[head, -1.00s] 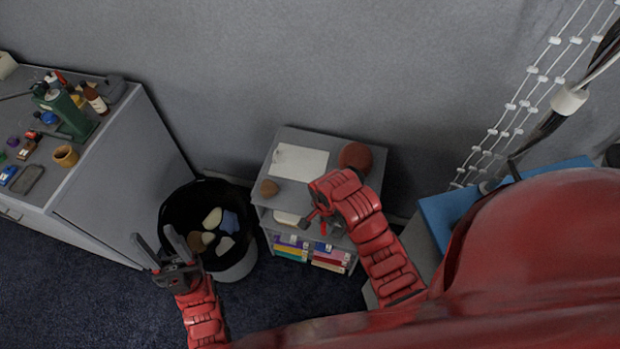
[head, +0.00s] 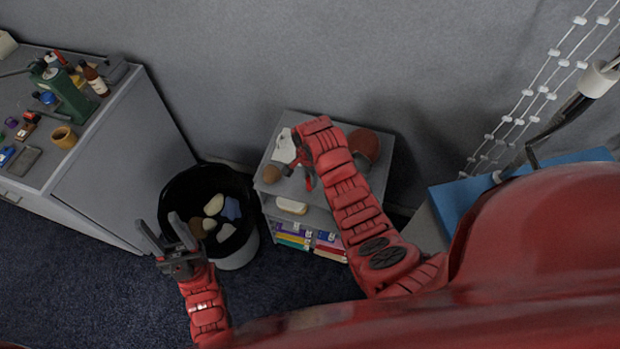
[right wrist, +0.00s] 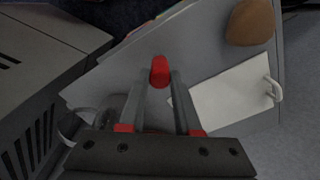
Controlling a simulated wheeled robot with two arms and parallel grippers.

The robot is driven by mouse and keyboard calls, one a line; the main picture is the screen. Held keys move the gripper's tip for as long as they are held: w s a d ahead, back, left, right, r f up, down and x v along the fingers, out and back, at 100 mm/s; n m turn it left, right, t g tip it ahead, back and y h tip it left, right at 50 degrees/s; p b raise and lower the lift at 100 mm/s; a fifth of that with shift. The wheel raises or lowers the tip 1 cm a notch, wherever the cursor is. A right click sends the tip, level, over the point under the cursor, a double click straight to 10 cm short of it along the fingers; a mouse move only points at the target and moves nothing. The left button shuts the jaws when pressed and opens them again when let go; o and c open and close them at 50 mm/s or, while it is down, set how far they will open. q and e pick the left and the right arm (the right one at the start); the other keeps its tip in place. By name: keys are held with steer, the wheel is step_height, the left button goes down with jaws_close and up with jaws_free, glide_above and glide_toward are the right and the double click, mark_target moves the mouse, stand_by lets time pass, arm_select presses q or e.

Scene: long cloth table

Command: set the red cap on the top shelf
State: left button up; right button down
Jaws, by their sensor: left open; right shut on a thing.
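The red cap (right wrist: 160,70) is between the fingertips of my right gripper (right wrist: 160,84) in the right wrist view, with the grey top shelf (right wrist: 205,58) behind it. In the head view my right gripper (head: 306,178) hangs over the top shelf (head: 288,186) of a small grey unit; the cap is hard to make out there. In the wrist view I cannot tell whether the cap touches the shelf. My left gripper (head: 158,218) is open and empty near the left rim of a black bin.
On the top shelf are a white flat object (head: 285,147), a small brown lump (head: 271,174) and a large brown ball (head: 364,147), partly behind my arm. Below are a pale block (head: 291,206) and colored binders (head: 292,238). The bin (head: 181,195) stands left, a cluttered cabinet (head: 122,165) further left.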

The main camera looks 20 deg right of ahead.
steer(key=shift+s+f+p, duration=0.1)
steer(key=shift+f+p, duration=0.2)
steer(key=shift+f, duration=0.6)
steer(key=shift+f, duration=0.1)
steer(key=c, duration=0.6)
jaws_free()
